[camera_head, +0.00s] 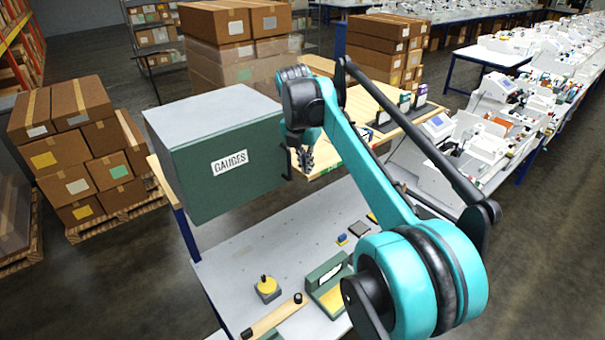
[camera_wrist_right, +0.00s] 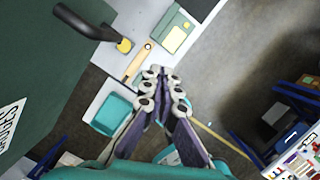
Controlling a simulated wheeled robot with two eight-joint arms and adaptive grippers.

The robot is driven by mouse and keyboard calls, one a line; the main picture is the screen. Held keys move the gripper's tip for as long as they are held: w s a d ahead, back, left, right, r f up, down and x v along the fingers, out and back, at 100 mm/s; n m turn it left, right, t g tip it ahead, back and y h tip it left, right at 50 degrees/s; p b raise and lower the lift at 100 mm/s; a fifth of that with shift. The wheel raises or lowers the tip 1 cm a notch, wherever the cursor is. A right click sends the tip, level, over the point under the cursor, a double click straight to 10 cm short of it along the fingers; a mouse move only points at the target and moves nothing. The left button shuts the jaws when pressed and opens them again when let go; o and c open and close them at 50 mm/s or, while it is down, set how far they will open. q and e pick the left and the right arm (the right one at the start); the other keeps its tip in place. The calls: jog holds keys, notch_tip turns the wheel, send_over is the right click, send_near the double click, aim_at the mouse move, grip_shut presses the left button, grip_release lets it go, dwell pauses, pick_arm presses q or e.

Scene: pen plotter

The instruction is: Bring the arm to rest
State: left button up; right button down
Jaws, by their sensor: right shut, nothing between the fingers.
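Whether the gripper touches the cabinet cannot be told. My left gripper is not in view.
The grey bench (camera_head: 235,262) holds a yellow-knobbed block (camera_head: 267,288), a wooden bar (camera_head: 275,317), a green and yellow device (camera_head: 328,285) and small blocks. Stacked cartons (camera_head: 80,150) stand at left. A table of white machines (camera_head: 470,150) stands at right.

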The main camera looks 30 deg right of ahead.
jog(key=d+v, duration=0.1)
jog(key=v, duration=0.6)
pick_arm(q)
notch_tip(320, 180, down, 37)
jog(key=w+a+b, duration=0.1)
jog(key=b, duration=3.5)
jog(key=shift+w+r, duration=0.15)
pick_arm(e)
jog(key=s+a+f+m+t, duration=0.1)
jog(key=s+a+f+m, duration=0.3)
jog(key=f, duration=1.5)
jog(key=s+a+f+m+t+y, duration=0.1)
jog(key=s+a+f+m, duration=0.4)
jog(key=f, duration=1.5)
jog(key=s+a+f+m+t+y, duration=0.1)
jog(key=s+a+f+m+t, duration=0.2)
jog(key=s+f+m, duration=0.9)
notch_tip(320, 180, down, 8)
jog(key=a+m, duration=0.2)
jog(key=m, duration=0.2)
jog(key=shift+a, duration=0.25)
jog(key=shift+f, duration=0.15)
